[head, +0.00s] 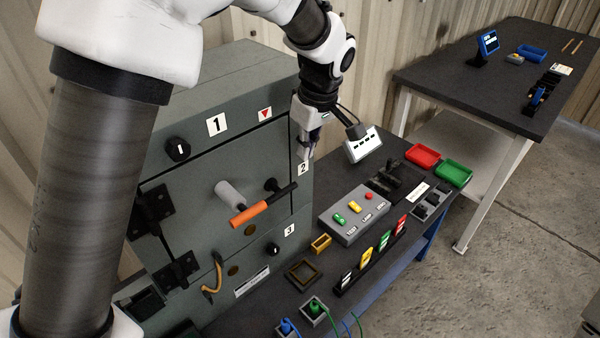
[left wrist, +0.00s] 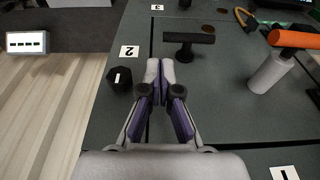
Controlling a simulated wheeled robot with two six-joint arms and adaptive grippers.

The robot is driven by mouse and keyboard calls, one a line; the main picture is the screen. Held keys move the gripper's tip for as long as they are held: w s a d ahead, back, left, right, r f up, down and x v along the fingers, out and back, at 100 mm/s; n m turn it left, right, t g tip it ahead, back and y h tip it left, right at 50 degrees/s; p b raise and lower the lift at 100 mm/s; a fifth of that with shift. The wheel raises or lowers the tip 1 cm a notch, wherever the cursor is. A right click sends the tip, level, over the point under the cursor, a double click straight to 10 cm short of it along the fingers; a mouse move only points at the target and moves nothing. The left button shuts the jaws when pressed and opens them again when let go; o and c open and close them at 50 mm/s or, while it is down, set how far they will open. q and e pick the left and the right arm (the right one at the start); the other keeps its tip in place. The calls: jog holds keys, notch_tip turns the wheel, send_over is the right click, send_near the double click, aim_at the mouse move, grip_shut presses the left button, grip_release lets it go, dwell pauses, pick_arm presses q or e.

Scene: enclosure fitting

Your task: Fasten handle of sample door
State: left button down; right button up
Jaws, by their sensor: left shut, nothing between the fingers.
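The grey cabinet door carries an orange handle (head: 250,214) on a pale cylinder (head: 229,192). A black T-shaped handle (head: 284,195) is to its right. In the left wrist view the orange handle (left wrist: 295,39) is at the upper right, and the black T-handle (left wrist: 189,38) is just beyond the fingertips, apart from them. A black knob (left wrist: 119,79) by label 2 (left wrist: 128,51) lies left of the fingers. My left gripper (head: 306,153) is shut and empty at the cabinet's right edge; its fingertips (left wrist: 160,70) also show in the wrist view. My right gripper is out of view.
Black hinges (head: 155,215) are on the door's left side. A button box (head: 354,213), upright coloured tags (head: 367,257) and red and green trays (head: 423,156) stand on the bench. A white panel (head: 364,145) stands near my left gripper. A second table (head: 440,75) is behind.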

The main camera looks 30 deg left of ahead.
pick_arm(q)
jog(key=p, duration=0.1)
send_over(295, 183)
jog(key=s, duration=0.1)
notch_tip(295, 183, down, 5)
jog(key=f, duration=0.1)
jog(key=w+f, duration=0.1)
jog(key=f, duration=0.1)
jog(key=shift+w+d+f, duration=0.1)
jog(key=shift+d+f, duration=0.05)
jog(key=shift+d, duration=0.05)
jog(key=shift+s, duration=0.3)
jog(key=shift+w, duration=0.1)
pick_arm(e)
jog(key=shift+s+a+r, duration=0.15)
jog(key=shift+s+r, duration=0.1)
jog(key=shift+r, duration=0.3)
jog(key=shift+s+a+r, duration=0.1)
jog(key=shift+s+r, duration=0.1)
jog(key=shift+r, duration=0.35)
pick_arm(q)
jog(key=shift+w+p, duration=0.1)
jog(key=shift+p, duration=0.3)
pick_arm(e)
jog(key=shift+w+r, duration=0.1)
